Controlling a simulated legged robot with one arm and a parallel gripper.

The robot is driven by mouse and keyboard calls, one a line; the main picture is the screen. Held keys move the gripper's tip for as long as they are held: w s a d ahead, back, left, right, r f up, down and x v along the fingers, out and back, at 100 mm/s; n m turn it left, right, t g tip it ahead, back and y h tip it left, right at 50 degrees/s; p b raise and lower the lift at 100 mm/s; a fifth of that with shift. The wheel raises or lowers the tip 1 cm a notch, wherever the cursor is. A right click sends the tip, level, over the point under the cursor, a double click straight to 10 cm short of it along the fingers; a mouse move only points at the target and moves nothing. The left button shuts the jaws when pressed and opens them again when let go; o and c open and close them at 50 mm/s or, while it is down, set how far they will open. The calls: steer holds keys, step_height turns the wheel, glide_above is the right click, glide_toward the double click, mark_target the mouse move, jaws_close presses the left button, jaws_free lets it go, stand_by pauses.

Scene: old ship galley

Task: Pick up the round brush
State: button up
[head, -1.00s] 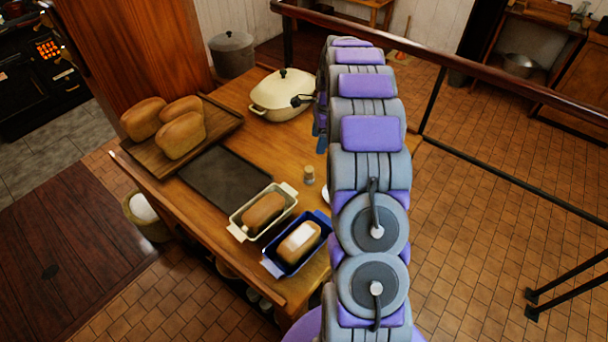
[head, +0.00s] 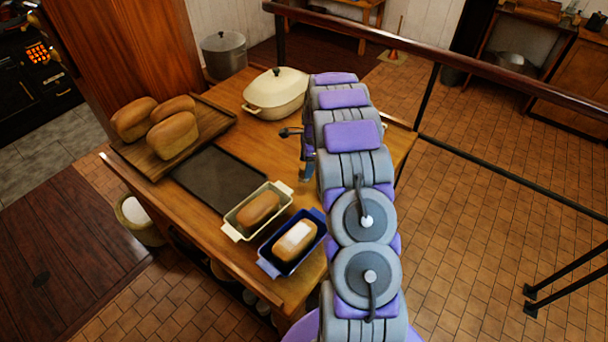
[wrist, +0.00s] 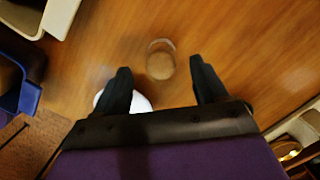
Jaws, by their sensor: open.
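A small round tan thing (wrist: 161,63) stands on the wooden table in the wrist view, seen from above; it may be the round brush, but its bristles cannot be made out. My gripper (wrist: 160,68) is open above the table. The tan thing appears in the gap between its two dark fingertips, and nothing is held. A white round thing (wrist: 141,103) lies partly hidden behind the left finger. In the head view my arm covers this part of the table, and the tan thing is hidden.
A cream loaf tin (head: 230,229) and a blue loaf tin (head: 267,266), each with a loaf, stand close by on the left. A dark tray (head: 218,180), a board of loaves (head: 207,140) and a cream lidded pot (head: 275,95) share the table (head: 250,140). A railing (head: 470,65) runs behind.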

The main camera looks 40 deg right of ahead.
mark_target(304, 166)
steer(key=f, duration=0.3)
steer(key=f+b, duration=0.1)
steer(key=shift+w+a+f, duration=0.3)
steer(key=shift+w+f, duration=0.05)
steer(key=shift+f, duration=0.05)
steer(key=shift+r, duration=0.1)
steer(key=c, duration=1.2)
step_height(304, 166, up, 10)
steer(key=shift+r+p, duration=0.1)
steer(key=shift+p, duration=0.85)
steer(key=o, duration=0.5)
steer(key=shift+c, duration=1.6)
